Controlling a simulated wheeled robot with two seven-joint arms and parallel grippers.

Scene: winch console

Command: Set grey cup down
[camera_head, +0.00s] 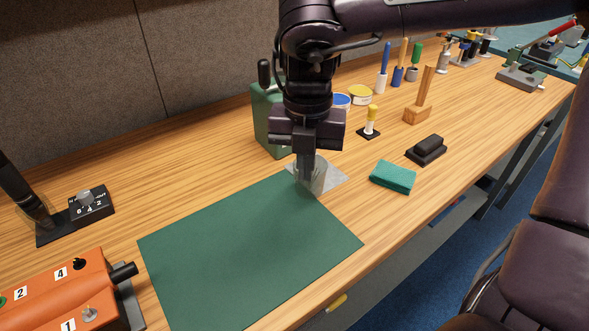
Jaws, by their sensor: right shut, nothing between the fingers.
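A light grey cup (325,177) stands on the wooden bench at the far corner of the green mat (250,250). A pale square patch (338,175) shows around its base. My right gripper (307,178) points down at the cup with its fingers shut and nothing between them. The fingers hide the cup's left part; whether they touch it I cannot tell. My left gripper is not in view.
A green box (267,125) stands just behind my right gripper. A teal sponge (393,177) and a black block (427,149) lie to the right. An orange console (60,290) and a black lever unit (88,206) are at left. The mat is clear.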

